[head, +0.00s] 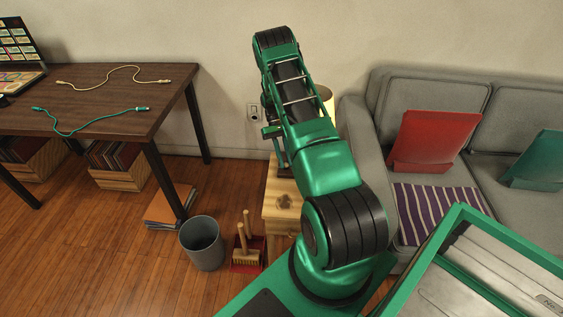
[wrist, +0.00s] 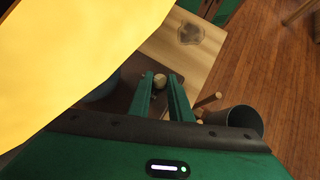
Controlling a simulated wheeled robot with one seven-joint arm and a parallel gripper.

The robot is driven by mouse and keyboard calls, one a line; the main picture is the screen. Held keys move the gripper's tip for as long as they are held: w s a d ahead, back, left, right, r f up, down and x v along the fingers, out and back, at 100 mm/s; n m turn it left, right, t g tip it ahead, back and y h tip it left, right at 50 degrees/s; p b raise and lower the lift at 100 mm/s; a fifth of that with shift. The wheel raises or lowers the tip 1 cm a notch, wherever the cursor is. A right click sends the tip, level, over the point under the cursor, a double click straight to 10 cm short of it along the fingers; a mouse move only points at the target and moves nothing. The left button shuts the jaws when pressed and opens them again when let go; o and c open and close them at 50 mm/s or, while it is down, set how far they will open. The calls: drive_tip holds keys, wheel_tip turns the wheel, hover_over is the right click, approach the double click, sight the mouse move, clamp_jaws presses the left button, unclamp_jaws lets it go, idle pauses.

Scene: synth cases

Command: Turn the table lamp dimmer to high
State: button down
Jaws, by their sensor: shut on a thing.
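The table lamp's glowing yellow shade (wrist: 75,50) fills the upper left of the wrist view. Part of the shade (head: 326,97) shows behind my arm in the head view. A small pale round knob (wrist: 160,81), which looks like the dimmer, sits on a dark base in the wrist view. My gripper (wrist: 160,77) has its two green fingers on either side of the knob and is shut on it. Any mark on the knob's setting is too small to read. In the head view my arm hides the knob and most of the lamp.
The lamp stands on a light wooden side table (head: 279,204). A grey bin (head: 202,243) and a brush with dustpan (head: 246,250) stand on the floor to its left. A grey sofa (head: 366,135) is close on the right. A dark desk (head: 105,85) is at the left.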

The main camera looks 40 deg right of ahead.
drive_tip(key=shift+s+m, duration=0.2)
drive_tip(key=shift+m, duration=0.1)
drive_tip(key=c, duration=1.6)
unclamp_jaws()
drive_tip(key=shift+w, duration=0.1)
drive_tip(key=shift+w+d+r, duration=0.2)
drive_tip(key=shift+w+r, duration=0.1)
drive_tip(key=shift+w, duration=0.05)
drive_tip(key=v, duration=0.8)
drive_tip(key=shift+w+d, duration=0.1)
drive_tip(key=shift+d, duration=0.1)
drive_tip(key=shift+v, duration=0.75)
drive_tip(key=shift+r, duration=0.15)
